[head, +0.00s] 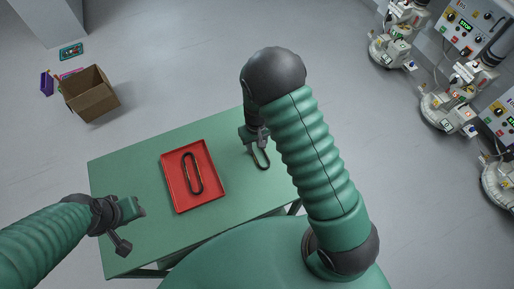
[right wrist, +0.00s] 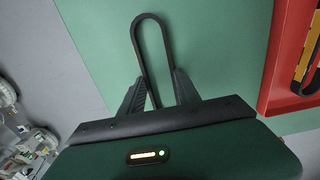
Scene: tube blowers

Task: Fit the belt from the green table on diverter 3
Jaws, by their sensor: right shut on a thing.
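A black belt loop (right wrist: 151,40) is held by my right gripper (right wrist: 153,92), whose two fingers are shut on its near end. The loop's far end sticks out past the fingers. In the head view the right gripper (head: 256,138) is at the right end of the green table (head: 130,158), with the held belt (head: 263,160) over the table edge. My left gripper (head: 132,224) is over the table's left front part, away from the belts; its fingers are unclear. Several diverter machines (head: 448,112) stand at the right; I cannot tell which is number 3.
A cardboard box (head: 90,98) stands on the floor at the upper left, near small purple and teal items. The floor between table and machines is clear.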

